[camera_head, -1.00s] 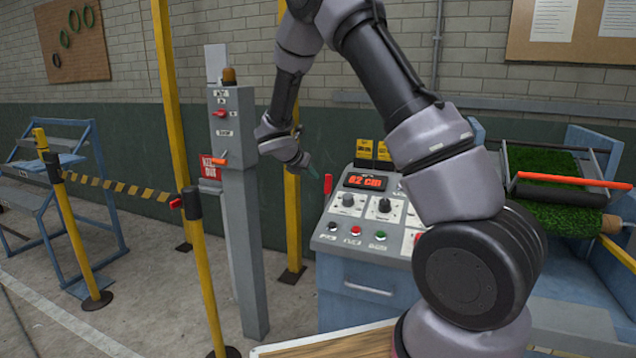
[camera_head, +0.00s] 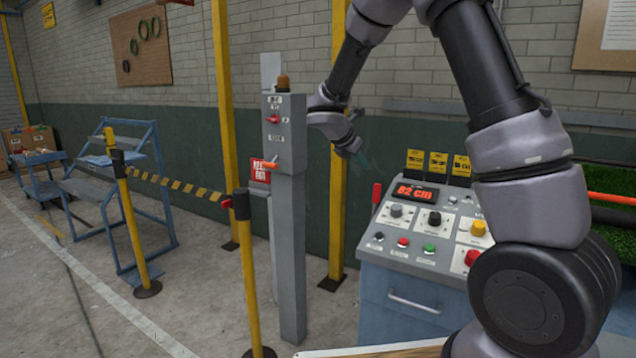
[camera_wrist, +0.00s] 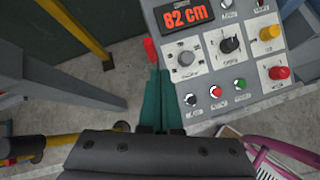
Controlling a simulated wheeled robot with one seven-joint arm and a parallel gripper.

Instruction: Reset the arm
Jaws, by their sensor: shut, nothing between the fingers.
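My arm rises on the right of the head view and bends over at the top. My gripper (camera_head: 362,160) hangs at its end, between the grey switch post (camera_head: 287,200) and the control console (camera_head: 420,240). In the wrist view its two green fingers (camera_wrist: 157,100) lie side by side, shut with nothing between them. They are left of the console panel (camera_wrist: 205,75) and apart from its knobs as far as I can tell. The console display (camera_wrist: 187,16) reads 82 cm. A red lever (camera_head: 376,194) stands at the console's left edge.
Yellow posts with a striped barrier tape (camera_head: 175,184) stand left of the switch post. A blue step frame (camera_head: 115,190) and a cart (camera_head: 38,175) are farther left. Turf (camera_head: 605,250) shows at the right edge. Open concrete floor lies at the lower left.

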